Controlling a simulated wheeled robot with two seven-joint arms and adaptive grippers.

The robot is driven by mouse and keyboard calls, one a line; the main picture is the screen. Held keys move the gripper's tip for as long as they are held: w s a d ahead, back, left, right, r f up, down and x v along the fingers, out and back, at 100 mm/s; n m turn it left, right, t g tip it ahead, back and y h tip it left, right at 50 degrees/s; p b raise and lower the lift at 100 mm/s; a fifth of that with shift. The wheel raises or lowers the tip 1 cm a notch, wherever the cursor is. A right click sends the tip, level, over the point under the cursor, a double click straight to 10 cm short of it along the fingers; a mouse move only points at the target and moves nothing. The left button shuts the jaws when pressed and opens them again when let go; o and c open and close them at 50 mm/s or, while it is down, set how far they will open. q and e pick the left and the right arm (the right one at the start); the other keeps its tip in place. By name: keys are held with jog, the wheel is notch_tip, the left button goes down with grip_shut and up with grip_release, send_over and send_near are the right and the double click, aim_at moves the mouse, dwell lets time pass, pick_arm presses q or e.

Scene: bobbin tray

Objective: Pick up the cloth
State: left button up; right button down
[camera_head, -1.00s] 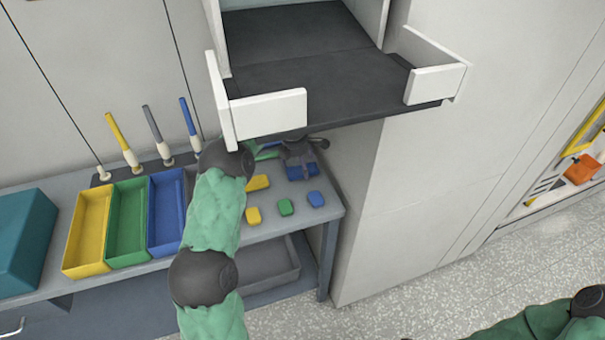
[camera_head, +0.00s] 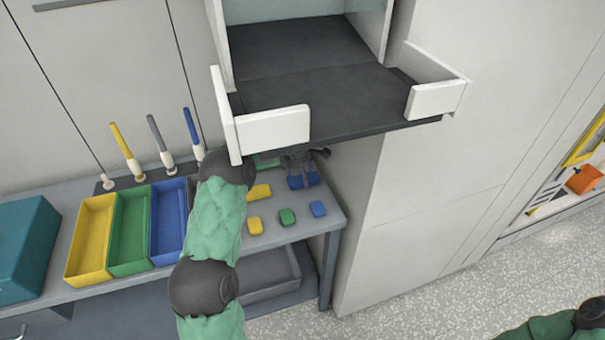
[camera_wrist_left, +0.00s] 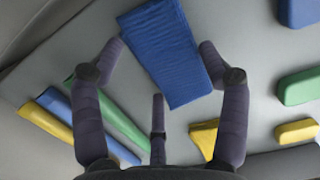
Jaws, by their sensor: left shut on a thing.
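A blue ribbed cloth (camera_head: 303,182) lies at the back right of the grey worktable, under my left gripper (camera_head: 299,168). In the left wrist view, the blue cloth (camera_wrist_left: 163,60) sits between the two outer fingertips of my left gripper (camera_wrist_left: 160,50), which is shut on it. In the head view, the cloth appears at table level; I cannot tell whether it is lifted. My left forearm and wrist hide part of the table. My right gripper is out of view; only part of my right arm shows at the lower right.
A white-walled shelf with a dark floor (camera_head: 330,105) overhangs the table close above my left gripper. Small yellow (camera_head: 255,225), green (camera_head: 287,217) and blue (camera_head: 318,209) blocks lie in front of the cloth. A yellow piece (camera_head: 259,191) lies left. Coloured trays (camera_head: 90,240) stand further left.

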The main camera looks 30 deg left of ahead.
aim_at(301, 175)
pick_arm(q)
notch_tip(301, 175, up, 7)
jog(key=p, duration=0.3)
jog(key=shift+r, duration=0.2)
jog(key=s+a+p, duration=0.1)
jog(key=s+a, duration=0.3)
jog(key=s, duration=0.1)
jog(key=s+a+p, duration=0.1)
jog(key=s+a, duration=0.3)
jog(key=s, duration=0.1)
jog(key=s+a+p, duration=0.2)
jog(key=s+a, duration=0.3)
jog(key=shift+f, duration=0.4)
